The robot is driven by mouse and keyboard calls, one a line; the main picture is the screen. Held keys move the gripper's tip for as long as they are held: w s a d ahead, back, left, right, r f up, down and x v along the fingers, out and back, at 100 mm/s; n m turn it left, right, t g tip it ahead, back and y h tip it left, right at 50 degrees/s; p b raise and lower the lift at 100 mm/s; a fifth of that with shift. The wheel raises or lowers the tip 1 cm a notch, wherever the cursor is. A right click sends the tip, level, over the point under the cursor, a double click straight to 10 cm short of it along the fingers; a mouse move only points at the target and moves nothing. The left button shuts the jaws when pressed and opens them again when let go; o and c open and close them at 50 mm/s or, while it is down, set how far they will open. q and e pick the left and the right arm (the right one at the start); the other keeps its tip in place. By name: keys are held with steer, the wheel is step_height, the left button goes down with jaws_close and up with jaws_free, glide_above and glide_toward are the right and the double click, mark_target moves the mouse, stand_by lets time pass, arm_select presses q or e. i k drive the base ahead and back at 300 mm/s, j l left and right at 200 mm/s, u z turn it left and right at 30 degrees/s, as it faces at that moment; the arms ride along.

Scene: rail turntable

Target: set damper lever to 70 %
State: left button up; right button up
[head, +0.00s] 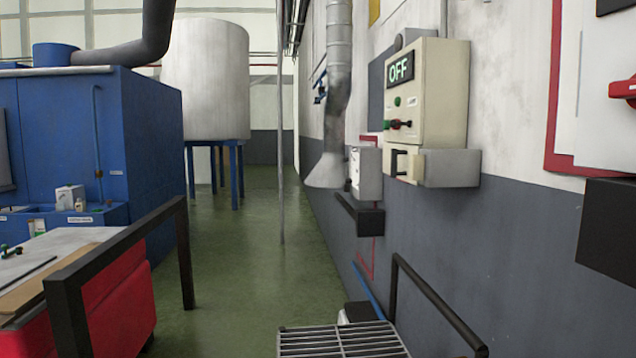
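A grey extraction duct (339,65) comes down along the right wall and ends in a flared hood (327,171). A small blue fitting (320,92) sits at the duct's left side. It may be the damper lever, but it is too small to tell, and I can read no scale or percentage beside it. Neither of my grippers shows in the head view.
Black handrails (75,290) (437,302) flank a metal grating (340,342). A blue machine (150,150) stands left. The green floor (235,260) between is mostly clear.

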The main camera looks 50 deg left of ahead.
mark_target(347, 187)
steer(key=u, duration=1.6)
steer(key=i+j+u, duration=0.35)
steer(key=j, duration=0.25)
steer(key=i+j+u, duration=0.35)
steer(key=j, duration=0.2)
steer(key=i+j+u, duration=0.4)
steer(key=i+j+z, duration=0.2)
steer(key=i, duration=0.25)
steer(key=i+j+z, duration=0.15)
steer(key=i, duration=0.25)
steer(key=i+z, duration=0.35)
steer(key=i, duration=0.15)
steer(key=i+j+z, duration=0.1)
steer(key=i+z, duration=0.25)
steer(key=i, duration=0.15)
steer(key=i+j+z, duration=0.1)
steer(key=i+z, duration=0.15)
steer(key=i, duration=0.95)
